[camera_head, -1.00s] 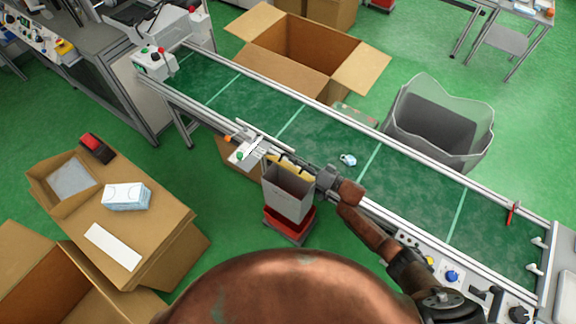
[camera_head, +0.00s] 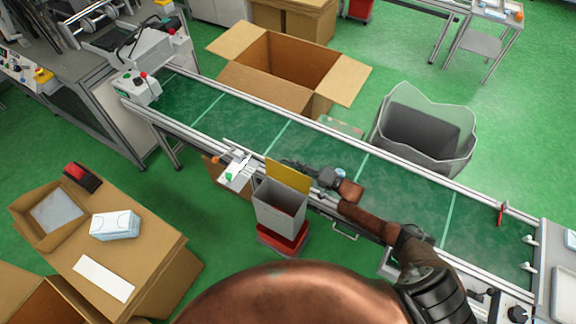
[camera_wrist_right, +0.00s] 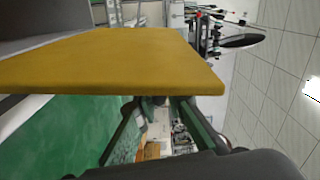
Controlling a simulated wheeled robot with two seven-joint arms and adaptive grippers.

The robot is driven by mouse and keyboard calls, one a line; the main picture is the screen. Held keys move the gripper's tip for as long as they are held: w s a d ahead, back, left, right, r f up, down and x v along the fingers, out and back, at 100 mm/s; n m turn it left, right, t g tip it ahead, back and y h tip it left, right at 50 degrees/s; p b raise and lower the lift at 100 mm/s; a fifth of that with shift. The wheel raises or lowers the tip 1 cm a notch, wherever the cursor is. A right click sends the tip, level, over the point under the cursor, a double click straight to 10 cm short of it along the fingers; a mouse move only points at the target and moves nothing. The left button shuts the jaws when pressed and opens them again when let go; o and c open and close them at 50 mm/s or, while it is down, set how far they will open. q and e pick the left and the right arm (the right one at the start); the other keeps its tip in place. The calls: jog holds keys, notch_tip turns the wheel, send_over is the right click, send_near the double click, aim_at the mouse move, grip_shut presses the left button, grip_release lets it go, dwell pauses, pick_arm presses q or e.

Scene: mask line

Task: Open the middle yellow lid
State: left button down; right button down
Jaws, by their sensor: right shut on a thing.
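The yellow lid (camera_head: 288,174) stands raised, roughly upright, at the back edge of the grey bin (camera_head: 279,220) beside the conveyor. The bin's mouth is uncovered. In the right wrist view the yellow lid (camera_wrist_right: 115,62) fills much of the upper left as a flat panel. My right gripper (camera_head: 292,165) reaches in from the right behind the lid and is shut on it; the lid partly hides the fingertips. In the wrist view the fingers (camera_wrist_right: 165,108) are partly hidden behind the lid. My left gripper is not in view.
The green conveyor (camera_head: 325,160) runs behind the bin, with a small pale item (camera_head: 340,174) beside my right arm. A red base (camera_head: 283,240) is under the bin. Cardboard boxes (camera_head: 150,255) stand at left, a grey waste bin (camera_head: 425,130) behind the conveyor.

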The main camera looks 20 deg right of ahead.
jog(key=shift+d+f, duration=0.15)
jog(key=shift+f, duration=0.1)
dwell(0.3)
jog(key=c, duration=2)
grip_release()
jog(key=shift+w, duration=0.1)
jog(key=shift+d, duration=0.15)
jog(key=v, duration=1.1)
jog(key=shift+s+d, duration=0.15)
jog(key=shift+s, duration=0.25)
